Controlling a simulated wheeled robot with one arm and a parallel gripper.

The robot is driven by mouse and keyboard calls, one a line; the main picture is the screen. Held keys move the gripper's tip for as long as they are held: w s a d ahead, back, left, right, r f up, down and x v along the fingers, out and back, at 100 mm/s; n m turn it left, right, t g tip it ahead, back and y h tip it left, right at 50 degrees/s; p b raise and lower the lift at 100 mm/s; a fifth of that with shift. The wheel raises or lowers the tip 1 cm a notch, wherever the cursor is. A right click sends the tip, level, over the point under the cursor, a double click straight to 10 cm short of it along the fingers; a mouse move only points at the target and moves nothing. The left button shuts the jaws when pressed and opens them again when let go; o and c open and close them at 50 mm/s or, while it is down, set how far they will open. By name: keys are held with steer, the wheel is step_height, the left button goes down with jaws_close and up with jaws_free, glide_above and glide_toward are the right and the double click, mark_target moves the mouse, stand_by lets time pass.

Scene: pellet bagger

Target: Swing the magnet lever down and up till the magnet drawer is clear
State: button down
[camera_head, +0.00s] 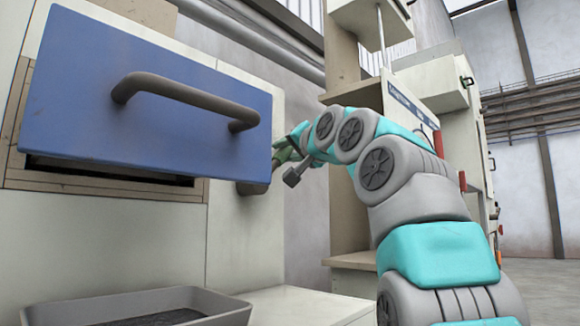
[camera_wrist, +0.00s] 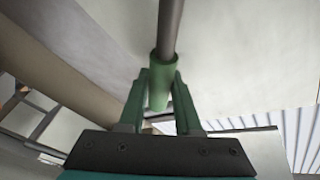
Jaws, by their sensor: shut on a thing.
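The magnet drawer (camera_head: 100,80) shows in the head view as a large blue front with a dark bar handle (camera_head: 185,95). It stands forward of the machine wall, with a dark opening under it. The inside of the drawer is hidden. The magnet lever shows in the wrist view as a grey rod (camera_wrist: 171,25) with a green grip (camera_wrist: 163,58). My gripper (camera_wrist: 160,82) is shut on that green grip, one finger on each side. In the head view my gripper (camera_head: 285,152) is right of the drawer, partly hidden, above a dark rounded part (camera_head: 254,187) on the wall.
A grey tray (camera_head: 235,307) with dark contents stands below the drawer. A pale ledge (camera_head: 300,303) lies to its right. A beige upright (camera_head: 342,195) and a tall pale machine stand behind my arm. The wall is close behind my gripper.

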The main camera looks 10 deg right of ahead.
steer(key=shift+s+a+r+n+t+y+b, duration=0.15)
steer(key=shift+s+a+r+n+y+b, duration=0.15)
steer(key=shift+n, duration=0.3)
steer(key=shift+s+a+r+n+t+y+b, duration=0.1)
steer(key=shift+s+a+r+n+t+y, duration=0.1)
steer(key=shift+a+r+n, duration=0.3)
steer(key=shift+f, duration=0.15)
steer(key=shift+s+a+r+n+y+b, duration=0.15)
steer(key=shift+a+n+y, duration=0.05)
steer(key=shift+n, duration=0.3)
steer(key=shift+s+a+r+n+y+b, duration=0.1)
steer(key=shift+a+n+y+b, duration=0.1)
steer(key=shift+n, duration=0.3)
steer(key=shift+s+r, duration=0.1)
steer(key=shift+s+a+r+n+t+y, duration=0.1)
steer(key=shift+s+a+n+t+y, duration=0.1)
steer(key=shift+a+n, duration=0.25)
steer(key=shift+s+a+r+n+t+y, duration=0.1)
steer(key=shift+s+a+n+y, duration=0.1)
steer(key=shift+n, duration=0.45)
steer(key=shift+s+a+r+n+y, duration=0.1)
steer(key=shift+s+a+n+y, duration=0.25)
steer(key=shift+n, duration=0.3)
steer(key=shift+s+a+r+n+y, duration=0.1)
steer(key=shift+s+a+n+y, duration=0.2)
steer(key=shift+n, duration=0.35)
steer(key=shift+a, duration=0.1)
